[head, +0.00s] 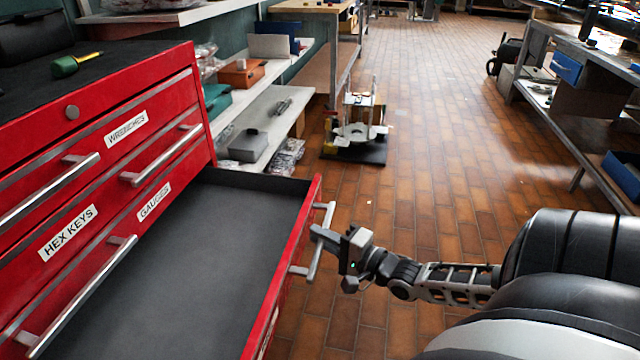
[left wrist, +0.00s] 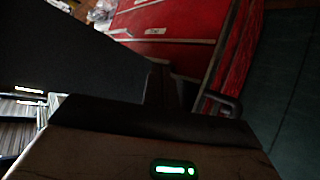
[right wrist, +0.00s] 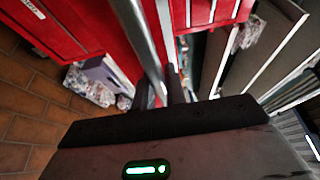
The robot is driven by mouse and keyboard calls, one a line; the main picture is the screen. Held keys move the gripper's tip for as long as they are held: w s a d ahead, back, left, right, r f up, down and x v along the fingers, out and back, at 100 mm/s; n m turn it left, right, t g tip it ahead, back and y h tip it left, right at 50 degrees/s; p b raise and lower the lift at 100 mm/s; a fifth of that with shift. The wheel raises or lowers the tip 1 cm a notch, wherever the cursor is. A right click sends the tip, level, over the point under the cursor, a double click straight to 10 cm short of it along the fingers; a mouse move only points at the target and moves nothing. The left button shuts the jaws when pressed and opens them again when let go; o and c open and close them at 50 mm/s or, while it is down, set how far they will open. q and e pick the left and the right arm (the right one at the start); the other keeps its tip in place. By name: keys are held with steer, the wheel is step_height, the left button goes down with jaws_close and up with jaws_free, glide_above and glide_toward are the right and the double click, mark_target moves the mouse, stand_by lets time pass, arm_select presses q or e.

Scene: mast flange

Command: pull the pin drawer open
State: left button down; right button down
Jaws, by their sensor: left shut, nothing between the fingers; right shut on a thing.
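A red tool chest (head: 100,150) stands at the left in the head view. One drawer (head: 190,250) is pulled well out; its dark inside looks empty. Its red front carries a silver bar handle (head: 323,238) and a label seen too edge-on to read. My right gripper (head: 322,234) is shut on this handle. In the right wrist view the bar (right wrist: 140,45) runs down to the fingers (right wrist: 165,85). My left gripper (left wrist: 160,85) is outside the head view; in the left wrist view its fingers are together with nothing between them.
Closed drawers labelled WRENCHES (head: 126,128), HEX KEYS (head: 68,232) and GAUGES (head: 154,202) sit beside the open one. A screwdriver (head: 75,64) lies on the chest. A small stand (head: 357,130) is on the floor behind. The tiled floor (head: 440,170) to the right is clear.

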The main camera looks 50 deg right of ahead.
arm_select(q)
steer(key=shift+s, duration=0.1)
arm_select(e)
steer(key=c, duration=1.4)
jaws_free()
steer(key=shift+c, duration=0.2)
arm_select(q)
steer(key=shift+s+d+f, duration=0.1)
steer(key=shift+d+f, duration=0.05)
steer(key=shift+f, duration=0.05)
